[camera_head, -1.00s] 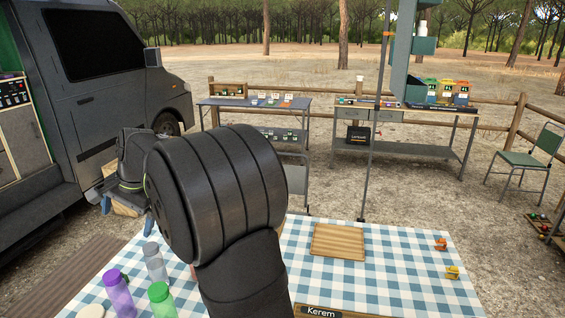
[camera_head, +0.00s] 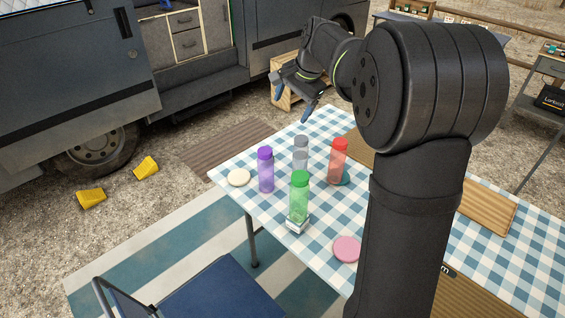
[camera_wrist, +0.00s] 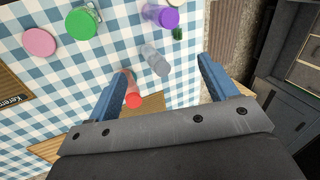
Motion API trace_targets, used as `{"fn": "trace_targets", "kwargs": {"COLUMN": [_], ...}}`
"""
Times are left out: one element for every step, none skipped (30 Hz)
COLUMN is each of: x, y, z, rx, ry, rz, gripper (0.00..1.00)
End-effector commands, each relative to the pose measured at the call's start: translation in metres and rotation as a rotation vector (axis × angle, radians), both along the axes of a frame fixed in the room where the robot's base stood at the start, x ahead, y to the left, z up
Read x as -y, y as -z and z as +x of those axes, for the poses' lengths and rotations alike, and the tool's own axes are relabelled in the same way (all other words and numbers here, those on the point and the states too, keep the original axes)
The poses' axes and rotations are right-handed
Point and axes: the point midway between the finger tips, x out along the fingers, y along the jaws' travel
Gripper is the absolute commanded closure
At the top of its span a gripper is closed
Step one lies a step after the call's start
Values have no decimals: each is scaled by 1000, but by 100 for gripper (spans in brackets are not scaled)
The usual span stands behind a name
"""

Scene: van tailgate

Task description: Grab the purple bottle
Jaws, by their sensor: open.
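The purple bottle (camera_head: 265,170) stands upright on the checkered table in the head view, left of the grey bottle and behind and left of the green one. In the wrist view the purple bottle (camera_wrist: 163,15) is at the top, seen from above. My gripper (camera_head: 291,106) is open and empty, above the far edge of the table, beyond the bottles. In the wrist view its blue fingers (camera_wrist: 158,78) are spread wide, with the grey bottle (camera_wrist: 156,62) showing between them below. The purple bottle lies outside the fingers, farther toward the top.
A green bottle (camera_head: 299,195), a grey bottle (camera_head: 300,152) and a red bottle (camera_head: 338,160) stand close by on the table. A cream disc (camera_head: 238,177) and a pink disc (camera_head: 347,248) lie flat. A small dark green object (camera_wrist: 177,34) is beside the purple bottle.

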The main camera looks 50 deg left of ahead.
Motion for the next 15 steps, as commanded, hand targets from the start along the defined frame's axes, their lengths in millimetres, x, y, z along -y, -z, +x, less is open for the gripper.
{"fn": "trace_targets", "kwargs": {"x": [-8,-13,-20,-26,-31,-39,-44,-50,-57,-62,-68,-74,-80,-84,-91], "y": [5,8,11,15,18,23,26,30,34,38,42,47,51,55,60], "z": [0,1,1,1,1,1,2,1,1,1,1,-1,-1,-1,-3], "rx": [22,40,65,86,105,132,150,167,191,205,220,238,252,263,277], "ry": [-74,-132,-215,-284,-356,-451,-522,-595,-691,-763,-836,-932,-1003,-1074,-1167], "rz": [-18,-31,-47,-61,-76,-95,-109,-121,-140,-152,-164,-180,-191,-203,-216], "gripper": [22,22,22,22,22,22,22,22,22,22,22,22,22,22,22]}}
